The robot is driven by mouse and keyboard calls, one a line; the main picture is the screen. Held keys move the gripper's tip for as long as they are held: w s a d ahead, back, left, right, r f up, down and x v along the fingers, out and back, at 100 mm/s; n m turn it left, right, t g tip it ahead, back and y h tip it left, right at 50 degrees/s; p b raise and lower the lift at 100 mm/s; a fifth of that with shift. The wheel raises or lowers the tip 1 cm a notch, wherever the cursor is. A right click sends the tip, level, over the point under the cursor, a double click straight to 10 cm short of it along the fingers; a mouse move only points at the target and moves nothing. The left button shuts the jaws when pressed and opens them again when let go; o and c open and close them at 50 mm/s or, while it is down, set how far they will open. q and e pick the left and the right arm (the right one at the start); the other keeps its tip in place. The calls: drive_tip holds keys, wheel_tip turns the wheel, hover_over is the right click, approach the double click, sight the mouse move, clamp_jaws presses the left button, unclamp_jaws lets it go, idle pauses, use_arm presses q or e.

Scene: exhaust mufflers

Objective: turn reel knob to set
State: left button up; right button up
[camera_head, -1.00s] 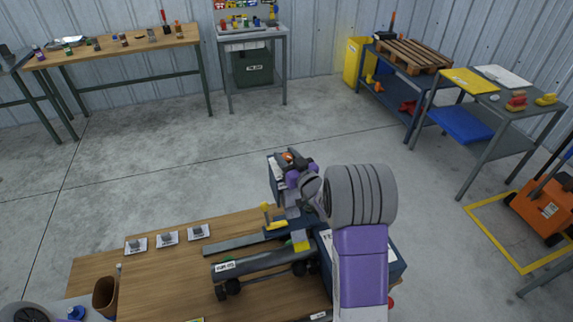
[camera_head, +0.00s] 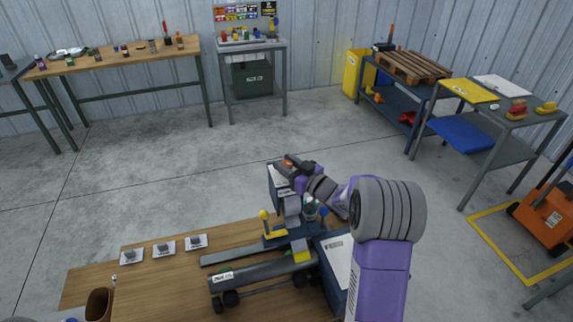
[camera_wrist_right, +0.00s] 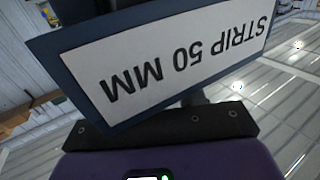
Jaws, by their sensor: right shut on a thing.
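A dark blue machine head with a white label (camera_head: 281,181) stands on a post over the wooden workbench. It looks like the part with the reel knob. The knob cannot be made out clearly; a small orange-red piece shows at the jaws. My right gripper (camera_head: 291,163) reaches in from the right and is shut at the top of this head, its jaws hiding what they grip. In the right wrist view, a white plate reading "STRIP 50 MM" (camera_wrist_right: 150,60) appears upside down and tilted, close ahead of the dark gripper body. My left gripper is not in view.
A long grey tube-like part (camera_head: 262,274) lies on the workbench (camera_head: 180,290). Below the head are a yellow-knobbed lever (camera_head: 268,228) and a dark blue box (camera_head: 338,262). Several small labelled cards (camera_head: 164,249) line the back edge; a brown cup (camera_head: 98,303) stands left.

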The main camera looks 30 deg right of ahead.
drive_tip(key=o, duration=1)
drive_tip(key=shift+d+r, duration=0.1)
drive_tip(key=shift+r, duration=0.2)
drive_tip(key=shift+c, duration=0.2)
drive_tip(key=shift+f, duration=0.1)
drive_tip(key=shift+s, duration=0.15)
drive_tip(key=v, duration=0.7)
drive_tip(key=shift+s, duration=0.15)
